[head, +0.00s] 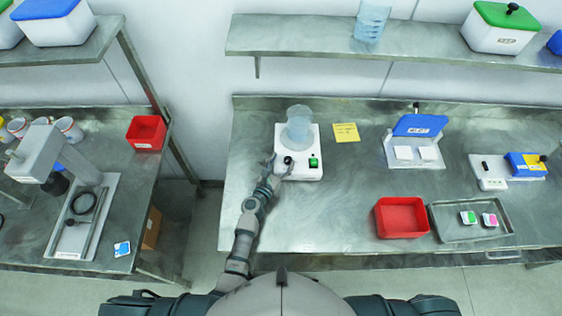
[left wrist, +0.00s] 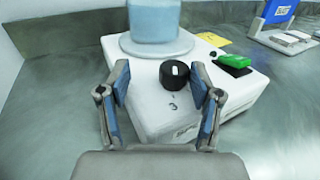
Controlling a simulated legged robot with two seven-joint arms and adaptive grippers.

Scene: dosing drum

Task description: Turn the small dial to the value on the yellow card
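The small black dial (left wrist: 175,75) is on the front of a white dosing unit (head: 311,173), with a light pointer line on its top. In the head view the dial (head: 288,160) shows beside my left gripper (head: 281,168). In the left wrist view my left gripper (left wrist: 163,100) is open, its two blue-padded fingers apart, with the dial between and just beyond them. No contact shows. The yellow card (head: 346,132) lies on the bench right of the unit; its writing is too small to read. My right gripper is not in view.
A clear bluish drum (head: 299,125) stands on the unit, and a green switch (head: 313,162) is right of the dial. A red bin (head: 402,218) and a metal tray (head: 472,220) are at the front right. The bench left of the unit is clear.

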